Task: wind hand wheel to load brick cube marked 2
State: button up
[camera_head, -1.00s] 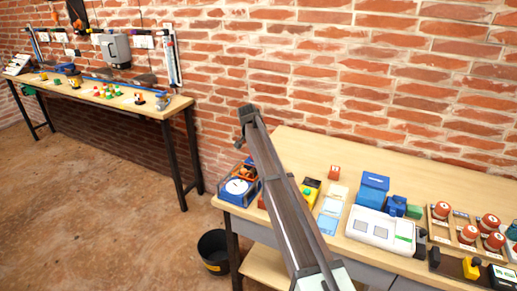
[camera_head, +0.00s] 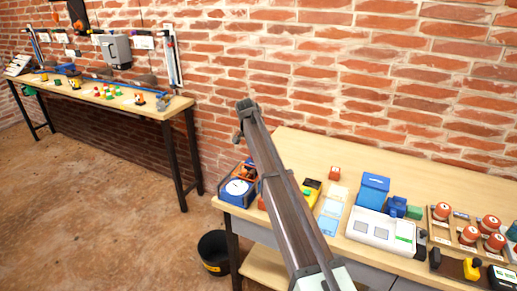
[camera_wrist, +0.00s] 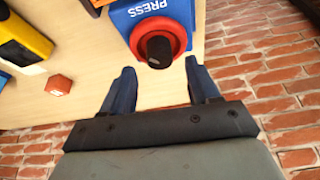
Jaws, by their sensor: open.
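My gripper (camera_wrist: 162,82) is open in the wrist view, its two dark blue fingers spread apart with nothing held between them. The hand wheel (camera_wrist: 181,38), a red ring around a black knob, lies just beyond the fingertips, roughly in line with the gap. It is on the blue press (camera_wrist: 125,15) labelled PRESS. A small red-orange brick cube (camera_wrist: 59,85) lies on the table left of the fingers; it also shows in the head view (camera_head: 334,173). No number on it can be read. My gripper cannot be made out in the head view, where my arm blocks part of the table.
A yellow and black device (camera_wrist: 22,40) is left of the press. Blue and white devices (camera_head: 381,230) stand to the right. The brick wall runs behind.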

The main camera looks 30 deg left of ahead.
jog(key=v, duration=1)
jog(key=shift+r, duration=0.35)
jog(key=shift+s, duration=0.1)
